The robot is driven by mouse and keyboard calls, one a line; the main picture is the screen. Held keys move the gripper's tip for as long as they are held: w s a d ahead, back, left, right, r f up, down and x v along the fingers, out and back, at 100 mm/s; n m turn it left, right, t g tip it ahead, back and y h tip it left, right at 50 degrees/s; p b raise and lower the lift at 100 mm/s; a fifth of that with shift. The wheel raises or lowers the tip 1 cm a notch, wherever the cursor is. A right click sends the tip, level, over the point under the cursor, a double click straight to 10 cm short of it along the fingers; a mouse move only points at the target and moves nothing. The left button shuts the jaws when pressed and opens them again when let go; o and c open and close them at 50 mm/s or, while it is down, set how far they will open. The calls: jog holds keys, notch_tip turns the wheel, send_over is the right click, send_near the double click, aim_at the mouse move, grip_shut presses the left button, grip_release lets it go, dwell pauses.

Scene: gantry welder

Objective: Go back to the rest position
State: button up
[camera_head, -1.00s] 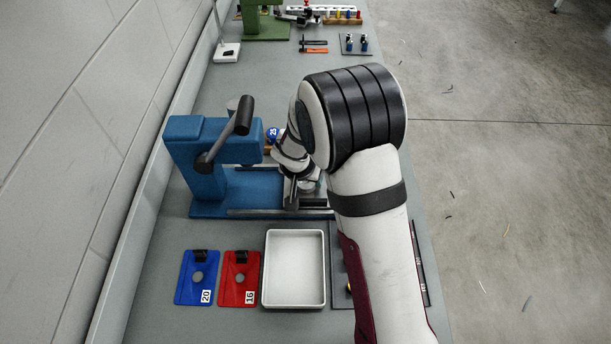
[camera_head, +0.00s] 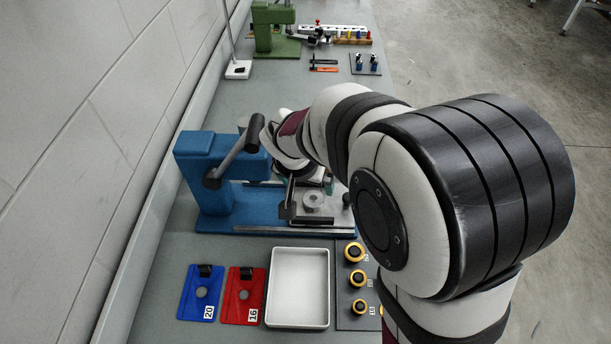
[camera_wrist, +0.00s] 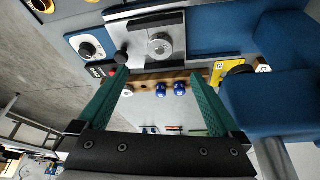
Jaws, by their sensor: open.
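My gripper (camera_wrist: 160,75) is open in the wrist view. Its two green fingers stand wide apart with nothing held between them. In the head view the gripper (camera_head: 308,183) is partly hidden by my wrist, over the base of the blue press (camera_head: 212,170). A grey metal block with a round disc (camera_head: 314,199) sits on that base, close to the gripper. The same block and disc (camera_wrist: 160,46) show beyond the fingertips in the wrist view. The blue press (camera_wrist: 270,100) fills the right of the wrist view, close to the right finger.
A white tray (camera_head: 298,323) lies in front of the press, beside red (camera_head: 243,296) and blue (camera_head: 201,293) cards. Several yellow-ringed knobs (camera_head: 355,252) stand right of the tray. A green machine (camera_head: 272,28) stands at the back. The wall runs along the left.

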jog(key=s+d+r+m+g, duration=0.1)
jog(key=s+d+r+g, duration=0.1)
jog(key=s+d+r, duration=0.55)
jog(key=s+f+m+g+y, duration=0.1)
jog(key=s+g+y, duration=0.1)
jog(key=s, duration=1.7)
jog(key=shift+s+d+f+m+g+y, duration=0.2)
jog(key=shift+s+f+m+g+y, duration=0.1)
jog(key=shift+y, duration=0.2)
jog(key=shift+w, duration=0.1)
jog(key=shift+c, duration=0.2)
dwell(0.8)
